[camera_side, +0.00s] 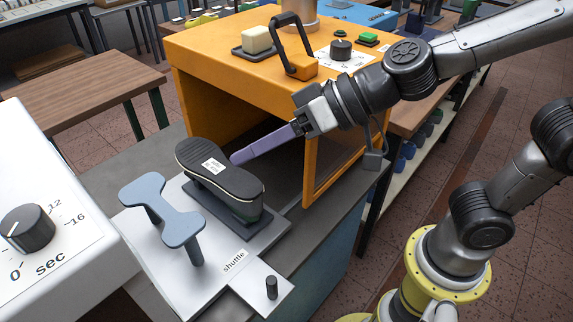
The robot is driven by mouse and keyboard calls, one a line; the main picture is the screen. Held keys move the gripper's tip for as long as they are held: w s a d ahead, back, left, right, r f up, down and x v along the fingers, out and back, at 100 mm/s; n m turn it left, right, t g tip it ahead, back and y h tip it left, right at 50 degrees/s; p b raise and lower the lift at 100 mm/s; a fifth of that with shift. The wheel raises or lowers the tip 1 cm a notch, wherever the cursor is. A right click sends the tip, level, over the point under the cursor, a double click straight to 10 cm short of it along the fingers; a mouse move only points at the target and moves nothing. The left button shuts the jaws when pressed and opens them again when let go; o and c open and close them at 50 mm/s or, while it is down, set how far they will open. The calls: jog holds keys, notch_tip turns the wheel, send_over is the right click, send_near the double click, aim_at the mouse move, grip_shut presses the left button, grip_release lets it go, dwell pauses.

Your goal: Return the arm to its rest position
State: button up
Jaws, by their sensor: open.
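My gripper (238,157) has long purple fingers that point left and slightly down in front of the orange machine's opening. It is open, with nothing seen between the fingers; they overlap in this view, so the gap is hidden. The fingertips appear beside the right edge of a dark shoe sole (237,182). I cannot tell whether they touch it. The shoe lies sole up on a dark block on the grey plate marked shuttle (225,275). A white label is on the sole.
A blue-grey stand (165,205) rises from the shuttle plate. The orange machine (245,85), with a black handle (292,40) on top, stands close behind and below my arm. A white dial panel (60,220) is at left. Room above the shoe looks clear.

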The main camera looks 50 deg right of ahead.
jog(key=s+d+f+g+h, duration=0.1)
jog(key=s+d+f+h, duration=0.1)
jog(key=s+d, duration=0.4)
jog(key=s+d+f+m+g+h, duration=0.1)
jog(key=s+d+f+h, duration=0.2)
jog(key=d, duration=1.1)
jog(key=s+h, duration=0.2)
jog(key=s, duration=0.1)
jog(key=shift+s+d+g, duration=0.25)
jog(key=shift+d+g, duration=0.05)
jog(key=shift+d, duration=0.1)
